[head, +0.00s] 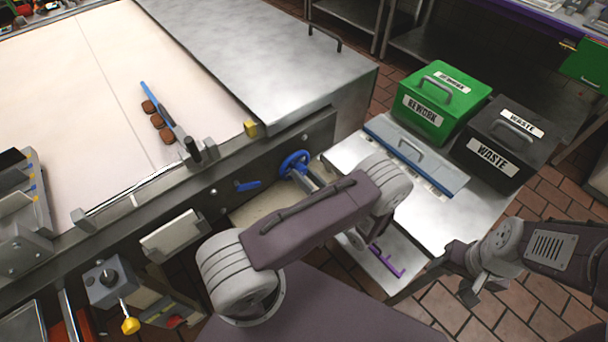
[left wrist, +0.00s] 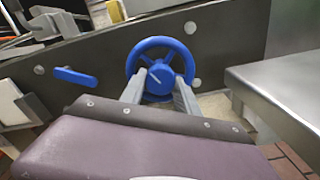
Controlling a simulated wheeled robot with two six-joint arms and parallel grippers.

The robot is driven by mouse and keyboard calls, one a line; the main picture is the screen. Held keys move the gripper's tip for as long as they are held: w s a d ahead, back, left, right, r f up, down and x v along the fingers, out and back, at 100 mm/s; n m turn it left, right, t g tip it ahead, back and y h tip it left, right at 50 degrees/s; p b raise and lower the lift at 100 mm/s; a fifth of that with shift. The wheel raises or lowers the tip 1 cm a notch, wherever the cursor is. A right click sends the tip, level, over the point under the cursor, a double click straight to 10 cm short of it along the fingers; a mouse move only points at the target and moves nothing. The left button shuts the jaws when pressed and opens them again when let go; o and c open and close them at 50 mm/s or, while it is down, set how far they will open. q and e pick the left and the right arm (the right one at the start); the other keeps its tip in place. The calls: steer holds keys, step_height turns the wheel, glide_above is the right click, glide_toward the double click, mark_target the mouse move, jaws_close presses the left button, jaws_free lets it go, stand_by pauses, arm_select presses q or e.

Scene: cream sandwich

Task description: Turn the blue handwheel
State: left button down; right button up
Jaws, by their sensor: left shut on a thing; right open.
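The blue handwheel (head: 294,160) sits on the dark front panel of the conveyor machine. In the left wrist view the handwheel (left wrist: 160,43) faces me, with a round rim, spokes and a hub marked by a pale line. My left gripper (head: 303,178) reaches the wheel. Its two grey fingers (left wrist: 159,88) are shut on the hub, one on each side, inside the lower rim. The fingers hide part of the lower wheel. My right gripper (head: 474,287) is open and empty at the lower right, away from the wheel.
A blue lever (head: 248,185) is on the panel left of the wheel. A metal side table (head: 440,225) stands right of it, with a green REWORK box (head: 437,105) and a black WASTE box (head: 495,150). Brown food pieces (head: 158,121) lie on the pale belt (head: 90,90).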

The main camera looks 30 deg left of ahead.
arm_select(q)
steer(key=shift+f, duration=0.1)
steer(key=c, duration=0.9)
jaws_free()
steer(key=b+v, duration=0.1)
steer(key=v, duration=0.8)
